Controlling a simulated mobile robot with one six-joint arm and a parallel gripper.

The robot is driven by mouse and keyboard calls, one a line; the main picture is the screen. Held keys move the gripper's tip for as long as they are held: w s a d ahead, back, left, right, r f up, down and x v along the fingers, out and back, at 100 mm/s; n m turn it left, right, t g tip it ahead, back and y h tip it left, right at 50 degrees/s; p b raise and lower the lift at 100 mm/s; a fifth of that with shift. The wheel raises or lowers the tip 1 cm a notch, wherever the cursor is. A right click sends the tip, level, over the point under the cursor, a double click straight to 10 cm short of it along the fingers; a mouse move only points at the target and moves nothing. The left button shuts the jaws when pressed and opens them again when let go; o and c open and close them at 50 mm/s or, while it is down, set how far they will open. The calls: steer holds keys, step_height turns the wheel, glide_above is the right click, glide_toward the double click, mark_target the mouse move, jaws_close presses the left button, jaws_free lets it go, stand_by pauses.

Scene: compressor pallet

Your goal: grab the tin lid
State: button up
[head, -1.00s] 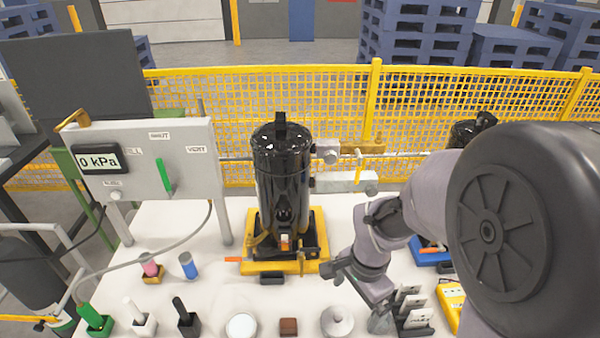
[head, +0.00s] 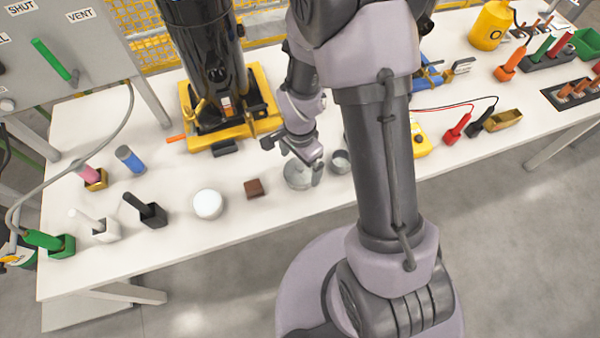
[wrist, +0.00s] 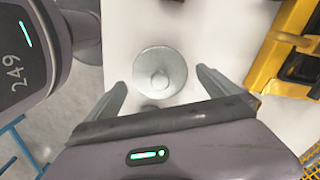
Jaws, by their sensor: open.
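The tin lid (head: 297,176) is a round, light grey metal disc with a small knob on top. It lies on the white table near its front edge, and it also shows in the wrist view (wrist: 160,60) with its knob up. My gripper (head: 293,158) is open and empty above the lid. In the wrist view my gripper (wrist: 160,80) has one finger on each side of the lid, apart from it. In the head view the gripper covers a little of the lid.
A small open grey tin (head: 340,162) stands right of the lid. A brown block (head: 254,188) and a white round piece (head: 207,204) are to its left. The black compressor on its yellow base (head: 240,128) stands behind. Bare table lies in front.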

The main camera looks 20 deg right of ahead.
steer(key=shift+f, duration=0.95)
steer(key=shift+r, duration=0.15)
steer(key=c, duration=1.3)
steer(key=shift+r, duration=0.15)
